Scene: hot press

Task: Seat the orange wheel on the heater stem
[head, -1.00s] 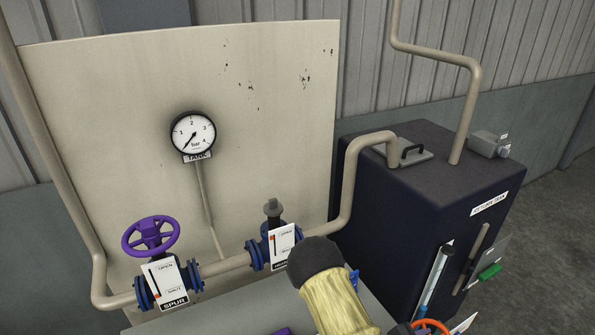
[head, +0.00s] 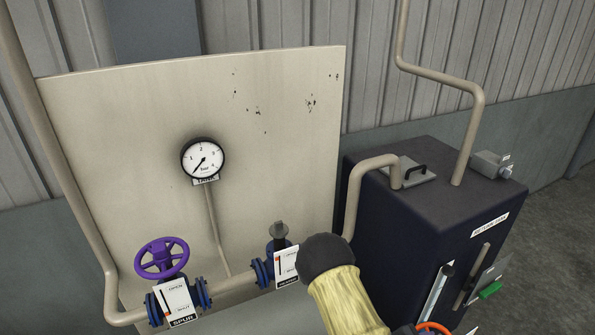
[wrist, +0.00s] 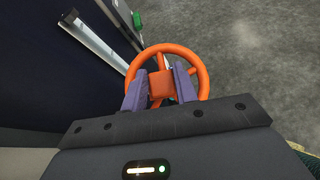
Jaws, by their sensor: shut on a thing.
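The orange wheel (wrist: 203,72) is in my gripper (wrist: 161,82); its square hub sits between the two purple-grey fingers in the wrist view. In the head view only a slice of the orange wheel (head: 434,327) shows at the bottom edge, beside my arm, and my gripper's fingers are not visible there.
The spur valve with a purple wheel (head: 161,258) stands left of the bare stem. A dark return tank (head: 415,215) with a bent pipe (head: 358,195) stands to the right. The tank gauge (head: 203,159) is on the beige panel behind.

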